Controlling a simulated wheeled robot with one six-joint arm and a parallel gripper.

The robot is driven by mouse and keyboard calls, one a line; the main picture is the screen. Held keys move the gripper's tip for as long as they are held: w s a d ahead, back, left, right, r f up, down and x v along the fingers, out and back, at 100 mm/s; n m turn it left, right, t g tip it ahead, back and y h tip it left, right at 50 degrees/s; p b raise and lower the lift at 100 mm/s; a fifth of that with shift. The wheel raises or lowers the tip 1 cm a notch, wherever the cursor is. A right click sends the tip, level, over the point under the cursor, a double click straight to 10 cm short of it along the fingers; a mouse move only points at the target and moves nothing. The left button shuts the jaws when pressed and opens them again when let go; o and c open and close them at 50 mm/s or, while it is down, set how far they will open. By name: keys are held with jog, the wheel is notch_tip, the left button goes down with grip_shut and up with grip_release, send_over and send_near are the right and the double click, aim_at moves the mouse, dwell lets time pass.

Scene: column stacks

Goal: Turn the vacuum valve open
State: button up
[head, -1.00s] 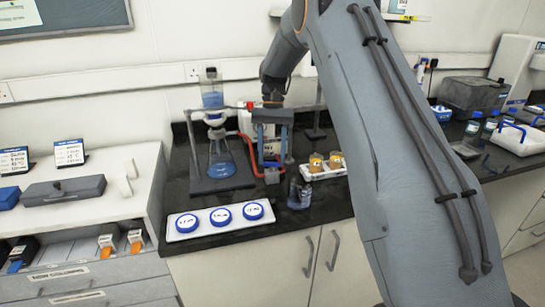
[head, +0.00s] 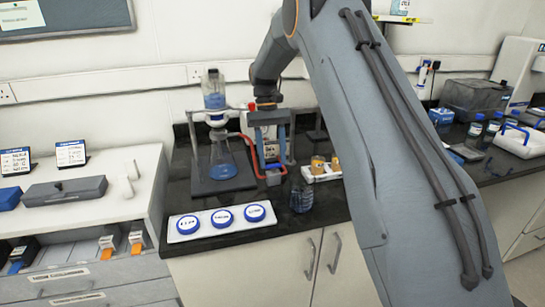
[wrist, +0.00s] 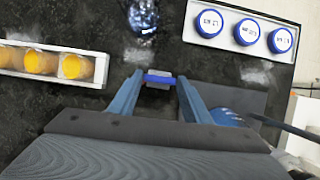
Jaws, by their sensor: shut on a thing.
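The vacuum valve shows as a blue bar handle (wrist: 159,79) on a small grey body in the wrist view. My gripper (wrist: 160,88) has its two blue-grey fingers on either side of this handle and is shut on it. In the head view my gripper (head: 272,160) points down on the dark bench, beside the red hose (head: 258,148). The valve's small blue-grey body (head: 273,175) shows just under the fingertips. The fingers partly hide the valve, and its exact turn angle is hard to tell.
A filter flask (head: 223,160) stands on a stand to the left. A white tray (head: 180,236) with blue-lidded jars is in front. A clear bottle (head: 301,199) and a rack (head: 315,178) of amber vials stand close on the right.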

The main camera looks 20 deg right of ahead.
jog(key=o, duration=1)
jog(key=shift+o, duration=0.2)
jog(key=shift+w, duration=0.1)
jog(key=b+v, duration=0.2)
jog(key=v, duration=0.5)
jog(key=shift+r, duration=0.35)
jog(key=shift+w, duration=0.15)
